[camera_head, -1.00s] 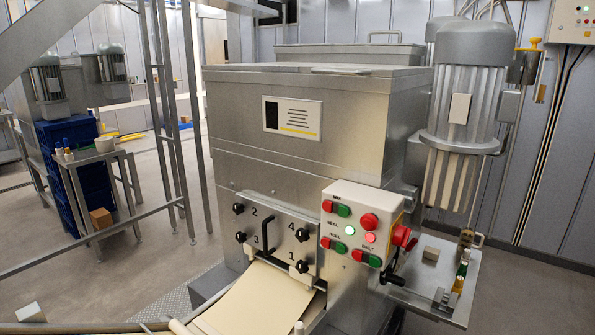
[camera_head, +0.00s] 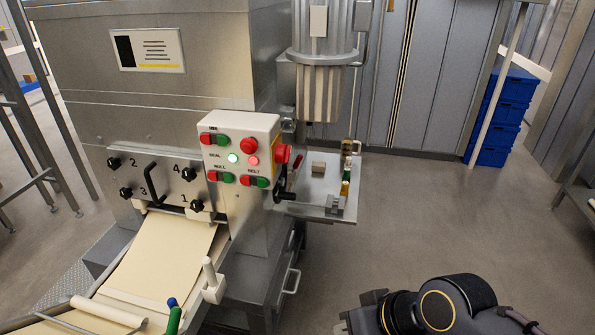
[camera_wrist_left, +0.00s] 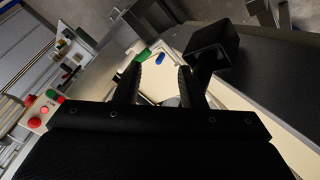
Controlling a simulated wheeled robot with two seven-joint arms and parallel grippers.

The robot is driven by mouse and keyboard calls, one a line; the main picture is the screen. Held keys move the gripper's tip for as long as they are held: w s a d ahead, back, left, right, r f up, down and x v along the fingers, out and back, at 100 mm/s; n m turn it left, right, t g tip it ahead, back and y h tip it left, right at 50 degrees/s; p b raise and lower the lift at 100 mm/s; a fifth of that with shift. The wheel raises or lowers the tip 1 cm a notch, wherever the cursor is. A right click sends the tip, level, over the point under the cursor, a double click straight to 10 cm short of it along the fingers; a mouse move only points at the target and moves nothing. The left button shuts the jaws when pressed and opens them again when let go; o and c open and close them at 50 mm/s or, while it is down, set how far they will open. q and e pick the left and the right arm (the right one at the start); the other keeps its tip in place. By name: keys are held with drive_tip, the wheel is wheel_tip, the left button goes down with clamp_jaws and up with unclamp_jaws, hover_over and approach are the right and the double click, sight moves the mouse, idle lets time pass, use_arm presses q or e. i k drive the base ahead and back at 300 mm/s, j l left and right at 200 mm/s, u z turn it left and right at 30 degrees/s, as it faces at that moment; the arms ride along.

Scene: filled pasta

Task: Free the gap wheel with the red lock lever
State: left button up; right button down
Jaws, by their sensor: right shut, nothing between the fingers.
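A small red lever (camera_head: 298,162), which looks like the lock lever, stands at the right side of the machine behind the control box. A black crank handle (camera_head: 286,194), probably the gap wheel's, sits just below it; the wheel itself is largely hidden. My right gripper (camera_head: 352,313) is at the bottom of the head view, low and well apart from the lever, shut and empty. My left gripper (camera_wrist_left: 160,68) shows only in the left wrist view, with its two black fingers apart and nothing seen held between them.
The control box (camera_head: 240,153) with red and green buttons juts out beside the lever. A side shelf (camera_head: 325,205) holds a small block (camera_head: 319,168) and bottles. A pale dough sheet (camera_head: 165,250) runs out in front. Floor to the right is clear; blue crates (camera_head: 500,118) stand behind.

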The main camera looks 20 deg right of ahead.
sight(291, 174)
drive_tip(key=l+u, duration=0.3)
drive_tip(key=l, duration=0.45)
drive_tip(key=l+u, duration=0.3)
drive_tip(key=l, duration=0.5)
drive_tip(key=k+l+u, duration=0.1)
drive_tip(key=l+u, duration=0.2)
drive_tip(key=l, duration=0.45)
drive_tip(key=i+l+u, duration=0.15)
drive_tip(key=l, duration=0.15)
drive_tip(key=i, duration=0.3)
